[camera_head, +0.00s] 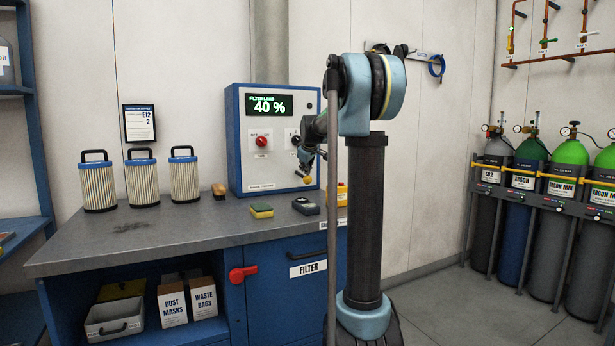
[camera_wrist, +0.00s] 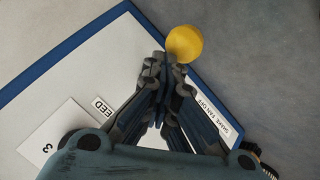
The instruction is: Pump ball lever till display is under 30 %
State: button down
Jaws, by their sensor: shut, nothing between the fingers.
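The display (camera_head: 269,105) on the blue-framed white control panel (camera_head: 234,150) reads "FILTER LOAD 40 %". The yellow ball (camera_head: 307,180) of the lever shows low at the panel's right side. In the wrist view the yellow ball (camera_wrist: 185,43) is just beyond my fingertips. My gripper (camera_wrist: 163,62) is shut and empty, with its tips close to the ball; I cannot tell whether they touch it. In the head view my gripper (camera_head: 307,165) is small and just above the ball. The lever's rod is hidden.
The panel has a red knob (camera_head: 262,141) and a dark knob. On the workbench (camera_head: 180,238) stand several filter cartridges (camera_head: 143,180), a brush (camera_head: 219,191), a sponge (camera_head: 261,210), a dark handheld device (camera_head: 305,206) and a yellow box (camera_head: 342,194). Gas cylinders (camera_head: 530,200) stand at right.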

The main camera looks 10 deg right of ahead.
jog(key=shift+f, duration=1.25)
dwell(1.4)
jog(key=shift+r, duration=0.15)
dwell(0.4)
jog(key=shift+r, duration=2.5)
jog(key=shift+r, duration=0.1)
notch_tip(320, 180, up, 5)
jog(key=shift+f, duration=0.1)
